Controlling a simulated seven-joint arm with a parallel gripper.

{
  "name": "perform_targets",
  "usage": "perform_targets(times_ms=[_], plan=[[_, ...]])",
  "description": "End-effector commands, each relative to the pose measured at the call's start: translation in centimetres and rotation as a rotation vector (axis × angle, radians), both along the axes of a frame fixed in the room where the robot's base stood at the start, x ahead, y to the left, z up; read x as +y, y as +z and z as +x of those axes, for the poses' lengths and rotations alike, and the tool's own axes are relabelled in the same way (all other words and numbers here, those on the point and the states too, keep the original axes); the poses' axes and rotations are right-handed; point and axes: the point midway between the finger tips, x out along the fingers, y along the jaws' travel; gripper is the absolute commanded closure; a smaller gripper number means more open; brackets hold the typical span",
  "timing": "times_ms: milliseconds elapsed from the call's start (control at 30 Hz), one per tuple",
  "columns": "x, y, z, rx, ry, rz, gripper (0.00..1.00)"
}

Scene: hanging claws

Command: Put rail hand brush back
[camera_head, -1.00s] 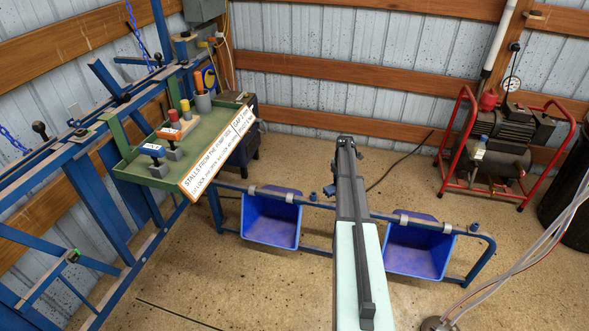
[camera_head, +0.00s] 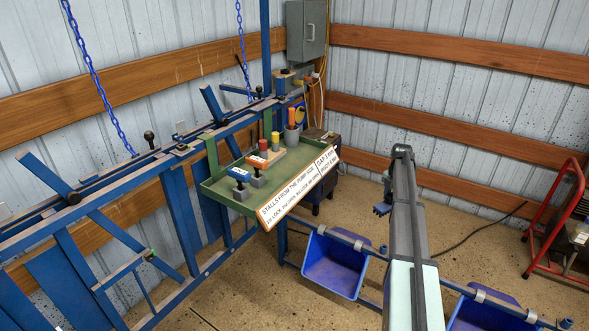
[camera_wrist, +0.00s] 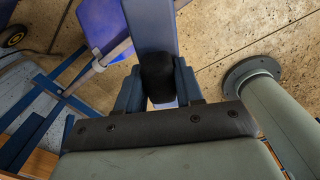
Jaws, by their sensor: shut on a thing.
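My gripper shows in the wrist view (camera_wrist: 158,90), its two blue-grey fingers closed around a rounded black piece (camera_wrist: 156,74). A broad grey-blue bar (camera_wrist: 150,25) runs from beyond that piece to the top of the picture; I cannot tell whether they are one object. The black piece may be the hand brush, but no bristles show. In the head view my arm stands right of centre and hides most of the gripper. No other brush can be made out with certainty.
A green tray (camera_head: 227,199) with several coloured-handled tools and a white sign (camera_head: 300,188) hangs on the blue frame at left. A blue bin (camera_head: 335,262) hangs on a low rail, another (camera_head: 487,314) at lower right. A red-framed machine (camera_head: 556,220) stands at the right edge.

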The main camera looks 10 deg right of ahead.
Motion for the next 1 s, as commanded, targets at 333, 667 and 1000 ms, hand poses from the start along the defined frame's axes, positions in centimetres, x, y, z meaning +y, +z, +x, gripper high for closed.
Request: perform_targets(times_ms=[333,667,1000], plan=[[9.7,10.2,7.2,-0.002,0.131,-0.001,1.0],[20.6,18.7,11.6,-0.001,0.256,-0.001,1.0],[32.0,25.0,13.6,0.001,0.379,0.0,1.0]])
